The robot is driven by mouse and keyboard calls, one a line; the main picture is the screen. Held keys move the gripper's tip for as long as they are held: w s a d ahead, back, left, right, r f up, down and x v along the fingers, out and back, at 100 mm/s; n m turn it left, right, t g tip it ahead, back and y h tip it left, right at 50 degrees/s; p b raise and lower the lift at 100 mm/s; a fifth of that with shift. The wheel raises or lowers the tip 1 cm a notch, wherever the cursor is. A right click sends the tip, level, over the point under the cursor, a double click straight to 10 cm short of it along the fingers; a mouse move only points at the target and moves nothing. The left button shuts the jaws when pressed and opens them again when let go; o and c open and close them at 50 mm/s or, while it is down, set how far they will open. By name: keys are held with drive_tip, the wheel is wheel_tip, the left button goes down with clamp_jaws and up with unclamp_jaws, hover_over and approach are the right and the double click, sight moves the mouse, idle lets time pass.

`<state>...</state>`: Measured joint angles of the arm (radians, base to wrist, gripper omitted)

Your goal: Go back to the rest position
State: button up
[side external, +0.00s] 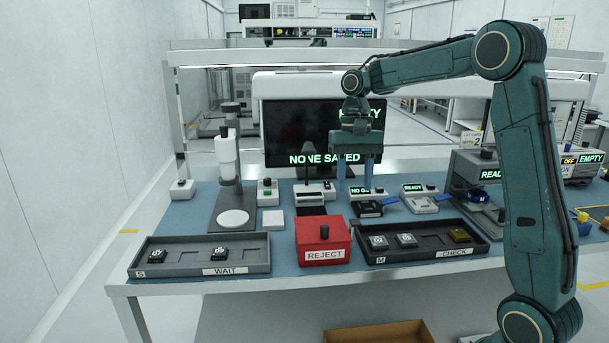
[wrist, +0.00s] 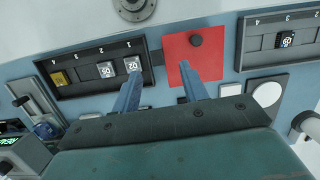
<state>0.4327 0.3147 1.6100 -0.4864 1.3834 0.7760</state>
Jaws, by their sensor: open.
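My gripper (side external: 354,182) is raised above the blue-topped bench, in front of the dark monitor, its two blue fingers pointing down. In the wrist view its fingers (wrist: 158,72) are apart with nothing between them. Below in that view are the CHECK tray (wrist: 91,83) and the red REJECT box (wrist: 192,70). The REJECT box (side external: 339,237) is closed with a black knob on top. The WAIT tray (side external: 172,269) holds two chips.
A microscope-like stand (side external: 228,160) rises at the left. Small button boxes (side external: 267,190) and a black socket device (side external: 367,208) sit mid-bench. A grey machine (side external: 470,172) reading READY stands at the right, near my arm. An overhead shelf with a light strip spans the back.

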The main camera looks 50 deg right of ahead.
drive_tip(key=s+a+r+n+t+h, duration=0.1)
drive_tip(key=s+a+r+n+t, duration=0.3)
drive_tip(key=s+a, duration=0.55)
drive_tip(key=s+a+f+n+t, duration=0.2)
drive_tip(key=s+a+n+t, duration=0.1)
drive_tip(key=s, duration=0.8)
drive_tip(key=shift+n+h, duration=0.4)
drive_tip(key=shift+n, duration=0.3)
drive_tip(key=shift+a, duration=0.1)
idle(0.4)
